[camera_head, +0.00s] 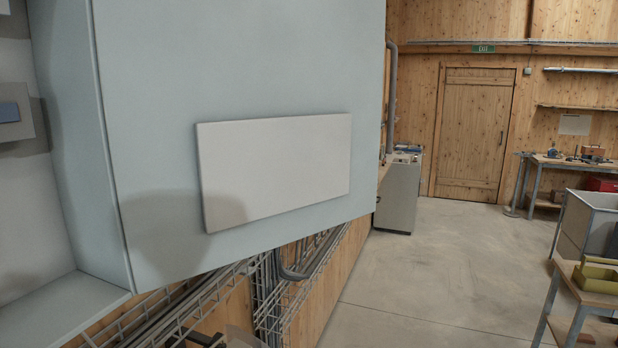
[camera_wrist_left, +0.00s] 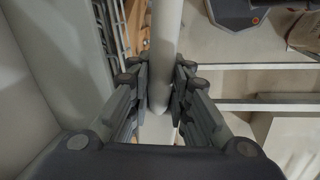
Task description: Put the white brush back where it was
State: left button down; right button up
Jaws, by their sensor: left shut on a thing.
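In the left wrist view my left gripper (camera_wrist_left: 160,90) is shut on a long white rod (camera_wrist_left: 165,42), which looks like the handle of the white brush. The rod runs from between the fingers to the top edge of the picture. The brush's bristle end is not visible. The place where the brush was kept cannot be made out. I cannot make out either gripper in the head view.
A pale blue cabinet (camera_head: 260,60) with a white panel (camera_head: 275,170) fills the head view's left and middle. A wire rack (camera_head: 225,285) runs below it. Concrete floor (camera_head: 430,270) lies open to the right, beside a table with a green tray (camera_head: 597,277).

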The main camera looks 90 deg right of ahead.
pick_arm(q)
jog(key=s+a+f+m, duration=0.2)
jog(key=a+f+m, duration=0.2)
jog(key=f, duration=0.9)
jog(key=s+a+f+m+g, duration=0.1)
jog(key=a+f+m, duration=0.3)
jog(key=a+f, duration=0.6)
jog(key=s+a+f+m+g+h, duration=0.1)
jog(key=s+a+f+m, duration=0.2)
jog(key=f, duration=1.5)
jog(key=a+m, duration=0.1)
jog(key=a, duration=0.3)
jog(key=shift+a+f+m, duration=0.15)
jog(key=shift+a+m, duration=0.15)
jog(key=shift+m, duration=0.1)
